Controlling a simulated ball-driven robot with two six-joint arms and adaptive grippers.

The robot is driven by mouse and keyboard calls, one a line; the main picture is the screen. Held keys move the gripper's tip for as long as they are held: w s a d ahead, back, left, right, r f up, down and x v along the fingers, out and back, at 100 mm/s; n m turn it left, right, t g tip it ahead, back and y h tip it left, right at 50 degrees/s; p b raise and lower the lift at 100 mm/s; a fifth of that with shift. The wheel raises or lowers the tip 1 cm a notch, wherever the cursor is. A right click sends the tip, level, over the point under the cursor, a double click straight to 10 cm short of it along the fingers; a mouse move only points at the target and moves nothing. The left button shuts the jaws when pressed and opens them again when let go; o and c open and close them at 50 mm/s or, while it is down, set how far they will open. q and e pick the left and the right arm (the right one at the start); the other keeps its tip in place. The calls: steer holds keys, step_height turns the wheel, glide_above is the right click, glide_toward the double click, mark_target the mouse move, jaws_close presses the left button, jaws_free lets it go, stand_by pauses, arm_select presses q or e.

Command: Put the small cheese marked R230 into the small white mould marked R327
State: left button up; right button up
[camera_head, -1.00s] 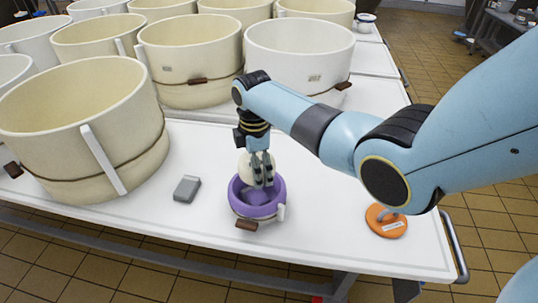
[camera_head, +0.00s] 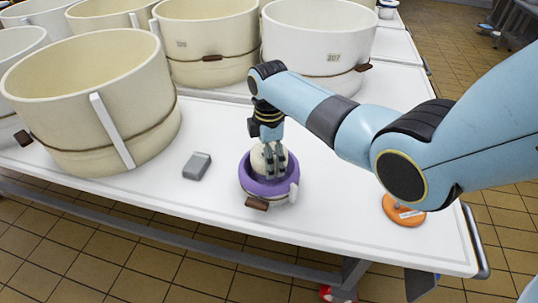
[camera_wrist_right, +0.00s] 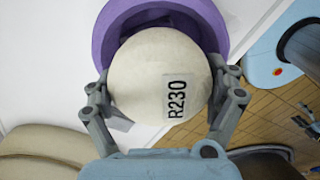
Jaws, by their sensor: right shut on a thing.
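The small cheese (camera_head: 258,160) is a pale cream ball. It carries the label R230 in the right wrist view (camera_wrist_right: 140,75). My right gripper (camera_head: 271,160) is shut on it, with a finger on each side in the wrist view (camera_wrist_right: 165,110). A small mould (camera_head: 246,184) stands on the table below, with a wide purple rim and inside, a paler outer wall, a brown tab and a white bar. I can read no mark on it. The cheese is lowered at the mould's opening; whether it touches the inside is hidden. My left gripper is out of view.
A grey block (camera_head: 197,166) lies left of the small mould. An orange disc (camera_head: 404,211) lies to the right, under my arm. A large cream mould (camera_head: 70,110) stands at left, and several more large moulds fill the back. The table's front edge is close.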

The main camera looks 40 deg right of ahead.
steer(key=shift+r+p, duration=0.1)
steer(key=shift+p, duration=0.2)
stand_by(0.5)
stand_by(0.4)
steer(key=o, duration=1.3)
